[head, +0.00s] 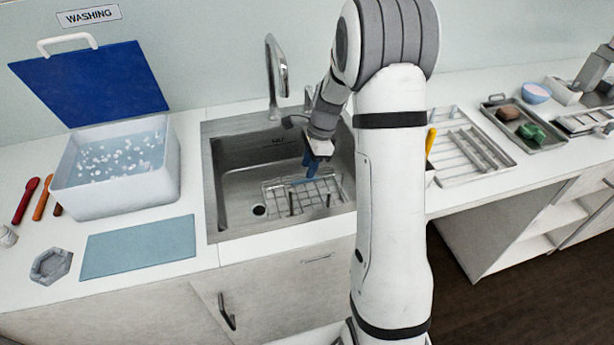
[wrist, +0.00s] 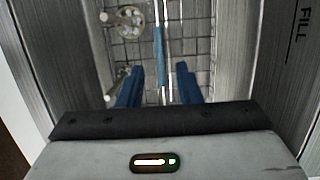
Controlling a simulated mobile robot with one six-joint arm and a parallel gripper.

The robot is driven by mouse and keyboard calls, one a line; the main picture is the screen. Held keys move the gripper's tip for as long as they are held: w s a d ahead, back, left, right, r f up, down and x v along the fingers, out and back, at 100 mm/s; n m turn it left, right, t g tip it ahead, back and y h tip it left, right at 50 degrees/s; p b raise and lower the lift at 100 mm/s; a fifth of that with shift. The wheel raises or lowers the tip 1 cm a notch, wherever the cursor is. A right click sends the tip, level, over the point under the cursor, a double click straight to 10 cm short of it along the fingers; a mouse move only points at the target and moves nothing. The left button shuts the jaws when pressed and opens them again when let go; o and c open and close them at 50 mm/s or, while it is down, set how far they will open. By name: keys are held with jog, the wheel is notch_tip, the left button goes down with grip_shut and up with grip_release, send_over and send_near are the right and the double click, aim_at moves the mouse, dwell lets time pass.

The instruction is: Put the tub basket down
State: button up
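The tub basket (head: 318,193), a wire basket with a blue grip on its handle, is low inside the steel sink (head: 229,190). It looks upright and seems to rest on the sink floor, though its underside is hard to see. In the wrist view the blue grip (wrist: 160,58) runs between the two blue fingers of my gripper (wrist: 159,80). A gap shows on each side of the grip, so my gripper is open around or just above it. In the head view my gripper (head: 309,163) points down into the sink, above the basket.
The tap (head: 277,75) stands behind the sink, close to my arm. A white tub (head: 120,190) of bubbly water with a raised blue lid (head: 95,85) and a blue mat (head: 140,246) are left. A rack (head: 465,150) and tray (head: 522,127) are right.

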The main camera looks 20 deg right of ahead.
jog(key=s+a+r+n+t+h, duration=0.1)
jog(key=s+a+r+n+h, duration=0.15)
jog(key=s+r+n, duration=0.9)
jog(key=s+r+n+t, duration=0.1)
jog(key=s+r+n, duration=0.1)
jog(key=s, duration=0.5)
jog(key=s+a+r+n, duration=0.1)
jog(key=s+r+n, duration=0.1)
jog(key=s+n, duration=0.2)
jog(key=s, duration=0.3)
jog(key=shift+s+a+r+t, duration=0.15)
jog(key=shift+s+r+t, duration=0.15)
jog(key=shift+t, duration=0.1)
jog(key=shift+n, duration=0.25)
